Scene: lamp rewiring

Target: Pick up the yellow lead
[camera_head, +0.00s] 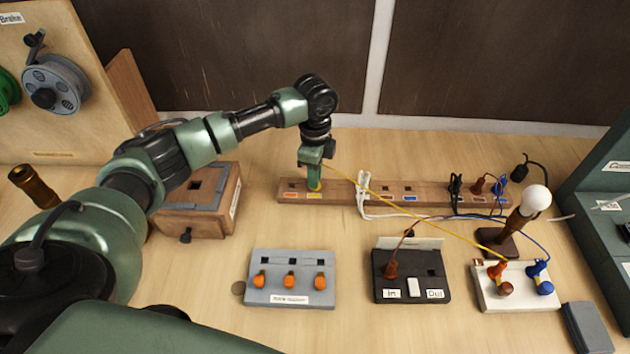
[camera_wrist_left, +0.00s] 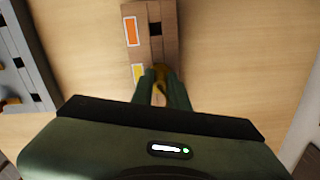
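The yellow lead (camera_head: 420,218) runs as a thin yellow wire from my left gripper, across the wooden socket strip (camera_head: 340,190), to the white terminal block (camera_head: 512,292) at right. My left gripper (camera_head: 314,186) points down at the left end of the strip, by the yellow label. In the left wrist view its two green fingers (camera_wrist_left: 161,88) stand close on both sides of the lead's yellow plug (camera_wrist_left: 161,73), which fills the gap between them. The plug is at the strip; how deep it sits in a socket is hidden. My right gripper is not in view.
A grey switch panel (camera_head: 290,265) with orange knobs and a black In/Out box (camera_head: 411,288) stand in front of the strip. A lamp with a white bulb (camera_head: 536,198) stands at right. A white plug (camera_head: 363,192) and several dark plugs sit along the strip.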

